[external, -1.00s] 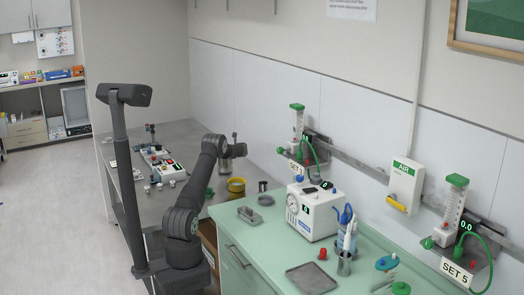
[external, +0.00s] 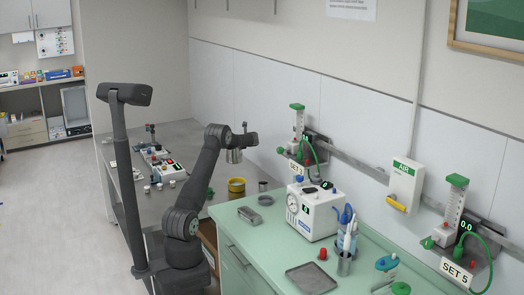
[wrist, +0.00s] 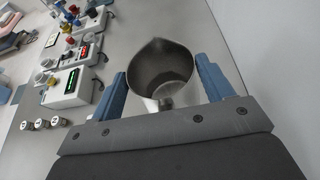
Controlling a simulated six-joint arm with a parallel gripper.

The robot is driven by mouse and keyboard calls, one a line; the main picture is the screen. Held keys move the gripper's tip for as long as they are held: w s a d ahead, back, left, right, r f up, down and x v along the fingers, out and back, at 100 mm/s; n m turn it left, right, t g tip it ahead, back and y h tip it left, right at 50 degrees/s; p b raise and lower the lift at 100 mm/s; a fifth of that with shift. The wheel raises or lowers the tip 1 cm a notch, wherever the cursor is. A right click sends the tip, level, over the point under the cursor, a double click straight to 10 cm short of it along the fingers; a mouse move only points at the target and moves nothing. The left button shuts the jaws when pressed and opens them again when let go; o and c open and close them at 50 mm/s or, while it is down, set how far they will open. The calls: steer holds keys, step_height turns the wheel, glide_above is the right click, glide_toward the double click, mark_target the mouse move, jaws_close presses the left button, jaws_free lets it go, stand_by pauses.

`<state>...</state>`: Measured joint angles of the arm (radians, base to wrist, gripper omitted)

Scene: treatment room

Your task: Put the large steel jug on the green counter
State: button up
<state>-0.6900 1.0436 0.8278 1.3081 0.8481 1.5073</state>
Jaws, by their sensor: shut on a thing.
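The large steel jug (wrist: 162,72) sits between the two blue fingers of my gripper (wrist: 166,84) in the wrist view, its open mouth and pouring lip facing the camera. My gripper is shut on it. In the external view my gripper (external: 236,143) holds the jug (external: 234,156) in the air over the grey worktop, near the back wall. The green counter (external: 262,236) is at the right of the grey worktop, nearer the camera.
A yellow pot (external: 236,187) and a dark cup (external: 263,187) stand below the jug.

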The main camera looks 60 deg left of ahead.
steer(key=shift+w+d+r, duration=0.25)
steer(key=shift+d+r, duration=0.15)
steer(key=shift+d, duration=0.2)
steer(key=shift+w+d+r, duration=0.25)
steer(key=shift+d+r, duration=0.15)
steer(key=shift+d, duration=0.2)
steer(key=shift+w+d+r, duration=0.25)
steer(key=shift+d+r, duration=0.15)
steer(key=shift+d, duration=0.2)
steer(key=shift+r, duration=0.1)
stand_by(2.0)
steer(key=s+d+r+m+t+h, duration=0.15)
steer(key=d+r+m+t, duration=0.4)
steer(key=d+r, duration=0.6)
steer(key=s+d+f+m+t+h, duration=0.1)
steer(key=s+d+f+m+t, duration=0.1)
steer(key=s+d, duration=0.3)
steer(key=s+d+f+m+t+h, duration=0.2)
steer(key=s+d, duration=0.3)
steer(key=d, duration=0.9)
steer(key=shift+f+m+t, duration=0.35)
steer(key=shift+f+t, duration=0.15)
steer(key=shift+t, duration=0.05)
